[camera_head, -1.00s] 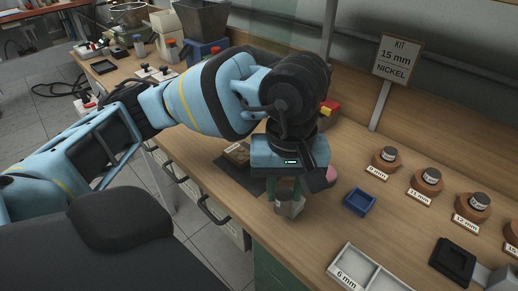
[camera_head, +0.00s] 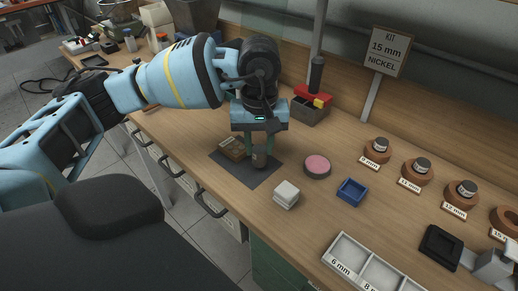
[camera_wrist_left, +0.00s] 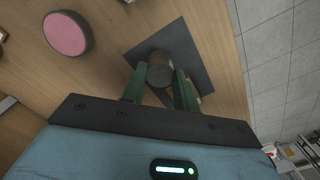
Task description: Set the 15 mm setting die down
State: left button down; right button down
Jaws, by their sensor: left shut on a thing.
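My left gripper (camera_head: 260,148) points down over the dark mat (camera_head: 262,176) and is shut on the setting die (camera_head: 260,158), a dark grey cylinder held upright. In the left wrist view the die (camera_wrist_left: 160,69) sits between the green fingers, with the mat (camera_wrist_left: 190,45) behind it. I cannot tell whether its base touches the mat. A wooden holder labelled 15 (camera_head: 506,220) at the right edge looks empty.
A brown block (camera_head: 233,148) lies on the mat just left of the die. A pink-topped round pad (camera_head: 317,166), a pale block stack (camera_head: 286,194) and a blue tray (camera_head: 351,192) stand to the right. Several holders with dies line the back right.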

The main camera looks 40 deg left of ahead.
pick_arm(q)
notch_tip(320, 180, down, 2)
jog(key=shift+f, duration=0.1)
jog(key=shift+f, duration=0.15)
jog(key=c, duration=1.1)
grip_release()
jog(key=shift+o, duration=0.2)
